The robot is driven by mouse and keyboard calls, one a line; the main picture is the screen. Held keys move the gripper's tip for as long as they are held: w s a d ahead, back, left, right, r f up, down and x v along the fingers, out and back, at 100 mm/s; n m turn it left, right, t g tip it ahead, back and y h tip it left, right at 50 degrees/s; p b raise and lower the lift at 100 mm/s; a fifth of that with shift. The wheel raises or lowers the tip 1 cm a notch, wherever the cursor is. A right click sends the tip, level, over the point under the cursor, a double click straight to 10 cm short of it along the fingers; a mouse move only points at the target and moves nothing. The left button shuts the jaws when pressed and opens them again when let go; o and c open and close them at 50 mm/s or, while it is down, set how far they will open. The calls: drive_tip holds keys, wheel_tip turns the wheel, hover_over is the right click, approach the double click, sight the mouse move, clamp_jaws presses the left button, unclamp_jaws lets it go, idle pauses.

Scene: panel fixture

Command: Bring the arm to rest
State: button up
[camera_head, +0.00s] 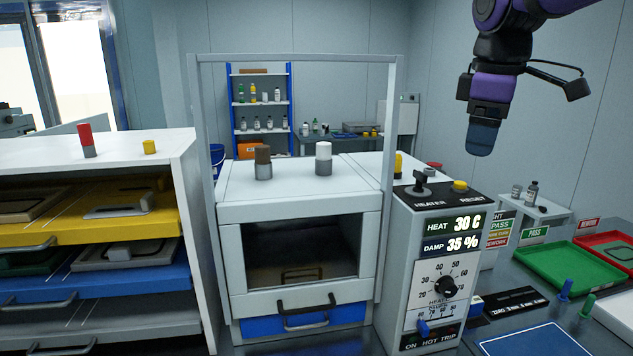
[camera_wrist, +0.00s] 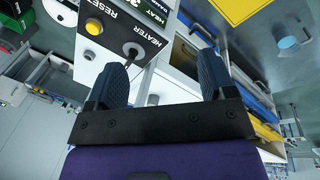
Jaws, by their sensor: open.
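My gripper (camera_head: 483,137) hangs at the upper right in the head view, above and behind the control panel, with its fingers pointing down. In the wrist view my gripper (camera_wrist: 163,82) shows two blue fingers spread apart with nothing between them. It touches nothing that I can see. The control panel (camera_head: 403,270) stands upright below it, with a heater lever (camera_head: 419,182), a yellow reset button (camera_head: 460,186) and a display reading heat 30 C and damp 35 %. In the wrist view the heater lever (camera_wrist: 132,50) lies near the left finger.
A white cabinet (camera_head: 297,195) with a dark window stands in the middle under a grey frame. A drawer rack (camera_head: 185,150) stands at the left. A green tray (camera_head: 568,275) and a red tray (camera_head: 610,246) lie at the right. The air around my gripper is clear.

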drive_tip(key=s+d+f+m+t, duration=0.1)
drive_tip(key=s+d+f+m, duration=0.1)
drive_tip(key=s+f+m, duration=0.3)
drive_tip(key=s+d+f+m+t, duration=0.2)
drive_tip(key=s+f+m, duration=0.2)
drive_tip(key=s, duration=1)
drive_tip(key=shift+s+d+f+m+y, duration=0.15)
drive_tip(key=shift+d+f+m+y, duration=0.15)
drive_tip(key=shift+m, duration=0.9)
